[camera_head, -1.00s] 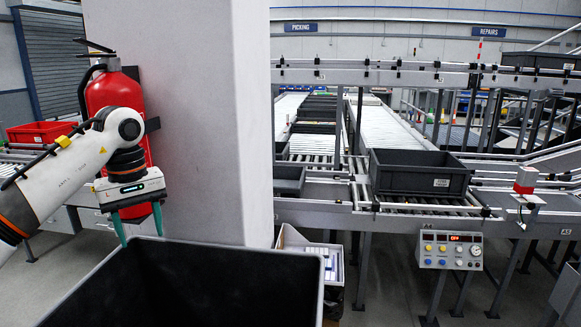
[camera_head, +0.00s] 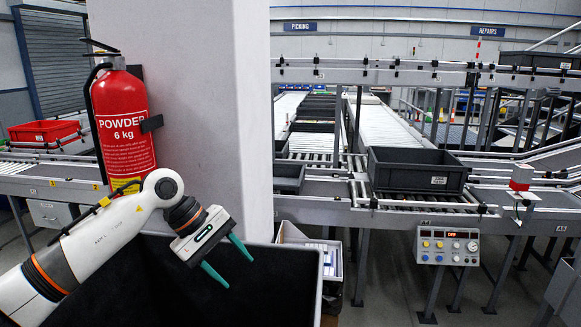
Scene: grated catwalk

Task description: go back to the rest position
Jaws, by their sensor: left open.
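My left gripper (camera_head: 228,262) comes in from the left on a white arm. It has two green fingers, apart and empty, tilted down to the right. In the picture it lies over the dark inside of a large black bin (camera_head: 292,248) at the bottom. I cannot tell how deep the fingertips are relative to the bin's rim. My right gripper is not in view.
A red fire extinguisher (camera_head: 124,125) hangs on the pale pillar (camera_head: 215,110) behind my left arm. A dark crate (camera_head: 417,171) sits on the roller conveyor to the right. A control box (camera_head: 448,246) is below it. A red bin (camera_head: 44,131) stands at far left.

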